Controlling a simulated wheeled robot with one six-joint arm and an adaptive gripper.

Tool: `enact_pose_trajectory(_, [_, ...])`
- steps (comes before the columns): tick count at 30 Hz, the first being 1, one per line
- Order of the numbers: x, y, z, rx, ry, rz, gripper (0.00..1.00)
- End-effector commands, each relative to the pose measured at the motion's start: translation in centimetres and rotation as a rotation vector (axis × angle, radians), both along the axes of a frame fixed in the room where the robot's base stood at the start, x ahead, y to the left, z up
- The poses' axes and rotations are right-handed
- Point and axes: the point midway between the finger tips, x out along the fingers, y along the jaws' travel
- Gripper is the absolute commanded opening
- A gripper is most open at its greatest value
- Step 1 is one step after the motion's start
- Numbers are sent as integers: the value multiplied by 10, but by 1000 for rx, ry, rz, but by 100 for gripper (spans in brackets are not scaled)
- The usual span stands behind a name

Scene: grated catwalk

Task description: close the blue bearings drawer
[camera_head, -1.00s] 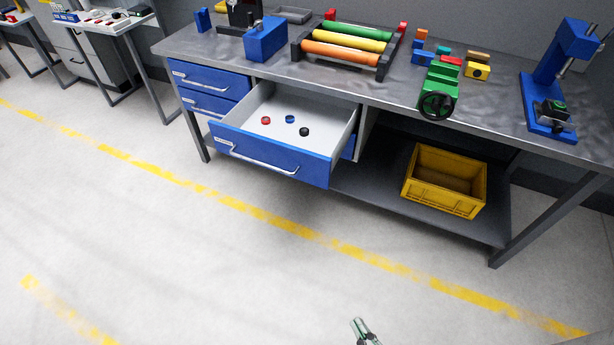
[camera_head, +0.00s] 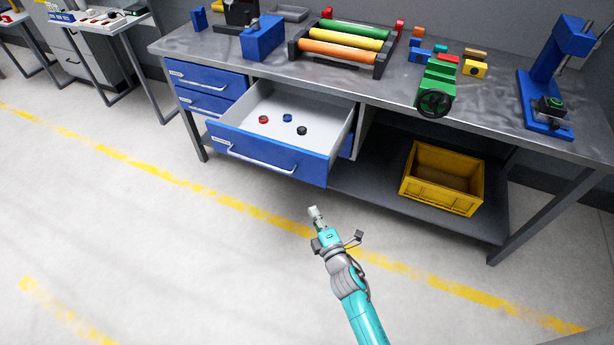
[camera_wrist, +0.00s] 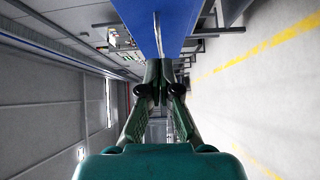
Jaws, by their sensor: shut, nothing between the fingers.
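The blue bearings drawer (camera_head: 262,155) is pulled out from under the workbench in the head view. Its white inside holds a red ring (camera_head: 263,119), a blue ring (camera_head: 287,118) and a black ring (camera_head: 302,131). A pale bar handle runs across its blue front. My gripper (camera_head: 314,212) is shut and empty, in front of the drawer and apart from it in the head view. In the wrist view my gripper (camera_wrist: 159,66) points toward the blue drawer front (camera_wrist: 172,28), with the handle (camera_wrist: 157,35) just beyond the fingertips. I cannot tell the exact gap.
The workbench (camera_head: 215,47) carries rollers, a green vise and a blue press. Two shut blue drawers (camera_head: 207,80) sit at its left. A yellow crate (camera_head: 443,178) stands on the lower shelf. The floor in front, with a worn yellow line, is clear.

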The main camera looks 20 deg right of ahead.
Motion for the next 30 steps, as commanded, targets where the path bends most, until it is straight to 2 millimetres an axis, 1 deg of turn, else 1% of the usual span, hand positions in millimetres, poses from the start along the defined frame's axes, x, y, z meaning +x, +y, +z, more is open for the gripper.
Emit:
enact_pose_trajectory(1, [7, -2, 2, -17, -3, -2, 0])
enact_pose_trajectory(8, [24, -5, 4, -47, -4, -3, 0])
enact_pose_trajectory(11, [36, -5, 4, -45, -5, -3, 0])
enact_pose_trajectory(18, [76, -8, 4, -42, -5, -3, 0])
enact_pose_trajectory(27, [117, -11, 4, -42, -4, -2, 0])
enact_pose_trajectory(30, [120, -17, 4, -45, -4, -4, 0])
